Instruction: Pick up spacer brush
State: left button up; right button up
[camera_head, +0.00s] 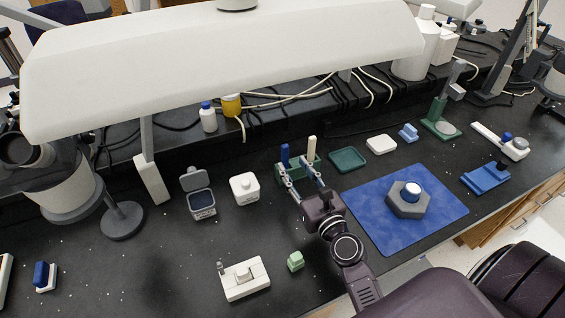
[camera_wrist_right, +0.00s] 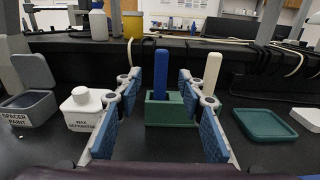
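A green holder (camera_head: 298,171) stands on the black bench with two upright sticks in it. One is a blue stick (camera_head: 285,154) and the other a cream stick (camera_head: 311,148); no label shows which is the spacer brush. My right gripper (camera_head: 300,180) reaches toward the holder from the front. In the right wrist view its blue-padded fingers (camera_wrist_right: 160,85) are spread apart. The blue stick (camera_wrist_right: 161,70) stands between them in the picture, and the cream stick (camera_wrist_right: 211,73) shows past the right finger. Contact cannot be seen. My left gripper is out of view.
A wax separator bottle (camera_head: 244,188) and an open spacer paint box (camera_head: 201,204) stand left of the holder. A green tray (camera_head: 347,160) lies to its right. A blue mat (camera_head: 440,222) bears a grey hexagonal block (camera_head: 409,208). A white lamp (camera_head: 220,60) hangs overhead.

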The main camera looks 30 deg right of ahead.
aim_at(286, 155)
jog(key=shift+w+r, duration=0.2)
jog(key=shift+w, duration=0.6)
jog(key=w, duration=0.5)
jog(key=shift+w+d+f+p, duration=0.2)
jog(key=shift+d+f+p, duration=0.1)
jog(key=shift+f, duration=0.1)
grip_shut()
